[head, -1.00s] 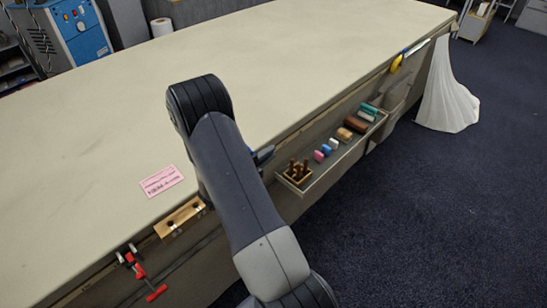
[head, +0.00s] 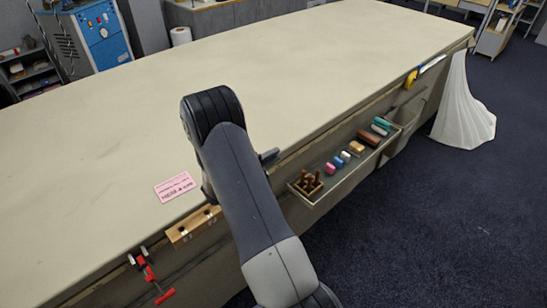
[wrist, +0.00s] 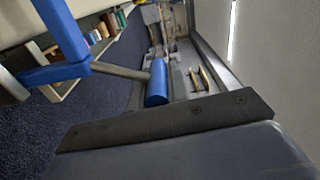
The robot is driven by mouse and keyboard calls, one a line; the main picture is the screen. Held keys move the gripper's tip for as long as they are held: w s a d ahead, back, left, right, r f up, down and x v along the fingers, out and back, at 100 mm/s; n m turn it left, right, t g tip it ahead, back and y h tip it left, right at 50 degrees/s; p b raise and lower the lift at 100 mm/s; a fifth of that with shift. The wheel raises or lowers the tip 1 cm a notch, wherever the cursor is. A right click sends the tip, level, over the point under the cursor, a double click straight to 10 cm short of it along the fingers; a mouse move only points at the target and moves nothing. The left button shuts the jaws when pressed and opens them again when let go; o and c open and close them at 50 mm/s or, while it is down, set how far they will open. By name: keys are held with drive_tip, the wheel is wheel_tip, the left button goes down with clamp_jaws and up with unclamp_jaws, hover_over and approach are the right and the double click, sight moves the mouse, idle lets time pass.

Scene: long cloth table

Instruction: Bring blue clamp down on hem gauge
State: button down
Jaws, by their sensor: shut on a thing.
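The blue clamp shows close up in the wrist view, with a blue frame at the left, a metal rod and a blue handle (wrist: 157,83). My gripper (head: 268,156) is mostly hidden behind my arm in the head view; only a dark part shows at the table's front edge. It is shut on the blue clamp, though the fingertips and the grip itself are not clear. I cannot identify the hem gauge for certain. A thin pale strip (head: 432,64) lies at the table's far front edge, beside a yellow and blue thing (head: 411,79).
The long cloth table (head: 270,75) is mostly bare, with a pink card (head: 175,187). A red clamp (head: 150,274) and a wooden block (head: 193,224) are at the near front edge. An open tray (head: 338,177) of small items juts from the front. White cloth (head: 464,110) hangs beyond.

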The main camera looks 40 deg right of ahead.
drive_tip(key=shift+w+a+r+t, duration=0.15)
drive_tip(key=shift+w+r+t, duration=0.2)
drive_tip(key=shift+w, duration=0.35)
drive_tip(key=c, duration=1.6)
unclamp_jaws()
drive_tip(key=shift+o, duration=1.2)
drive_tip(key=shift+w, duration=0.1)
drive_tip(key=shift+a, duration=0.1)
drive_tip(key=shift+a+f, duration=0.15)
drive_tip(key=shift+a, duration=0.1)
drive_tip(key=s+a+b, duration=0.1)
drive_tip(key=a+b, duration=0.1)
drive_tip(key=a, duration=0.7)
drive_tip(key=shift+s+a, duration=0.3)
drive_tip(key=shift+a, duration=0.1)
